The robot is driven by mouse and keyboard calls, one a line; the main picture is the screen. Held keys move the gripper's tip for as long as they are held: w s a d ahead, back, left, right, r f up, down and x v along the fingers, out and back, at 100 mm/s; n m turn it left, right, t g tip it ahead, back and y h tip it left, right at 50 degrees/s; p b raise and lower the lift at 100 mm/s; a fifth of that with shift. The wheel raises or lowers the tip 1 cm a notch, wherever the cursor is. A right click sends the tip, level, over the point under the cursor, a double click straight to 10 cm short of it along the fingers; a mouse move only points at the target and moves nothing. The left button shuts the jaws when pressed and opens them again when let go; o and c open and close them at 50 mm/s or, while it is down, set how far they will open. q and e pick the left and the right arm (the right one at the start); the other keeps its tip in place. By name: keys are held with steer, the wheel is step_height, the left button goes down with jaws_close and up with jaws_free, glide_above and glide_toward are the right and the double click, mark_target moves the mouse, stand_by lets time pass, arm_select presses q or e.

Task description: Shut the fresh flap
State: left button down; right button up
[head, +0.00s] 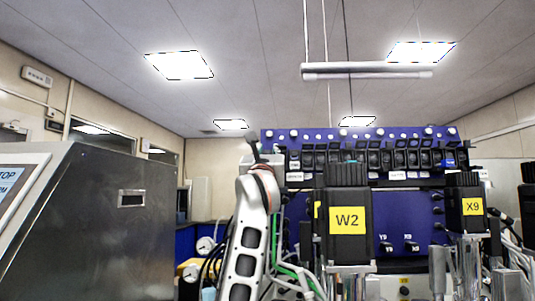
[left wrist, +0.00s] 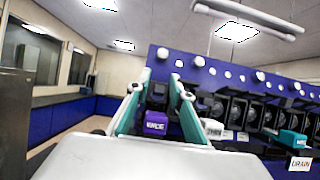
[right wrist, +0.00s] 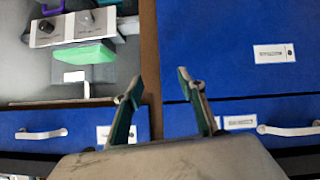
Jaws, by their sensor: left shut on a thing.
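My left gripper (head: 258,152) reaches up to the left end of the blue panel (head: 385,137) in the head view. In the left wrist view my left gripper (left wrist: 161,80) has a small purple flap (left wrist: 155,123) between its fingers, and it is shut on it. The flap's white lettering is too small to read surely, so I cannot tell which flap it is. A white flap (left wrist: 212,129) and a teal flap (left wrist: 291,139) sit further right along the panel. My right gripper (right wrist: 158,84) is open and empty in the right wrist view, above blue drawer fronts.
A steel cabinet (head: 95,225) stands at the left. In the right wrist view, blue drawers (right wrist: 235,60) and a bench with a green block (right wrist: 84,53) lie below.

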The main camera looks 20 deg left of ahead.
arm_select(q)
steer(key=c, duration=2.1)
jaws_free()
steer(key=shift+r, duration=0.1)
step_height(320, 180, up, 10)
steer(key=shift+f, duration=0.1)
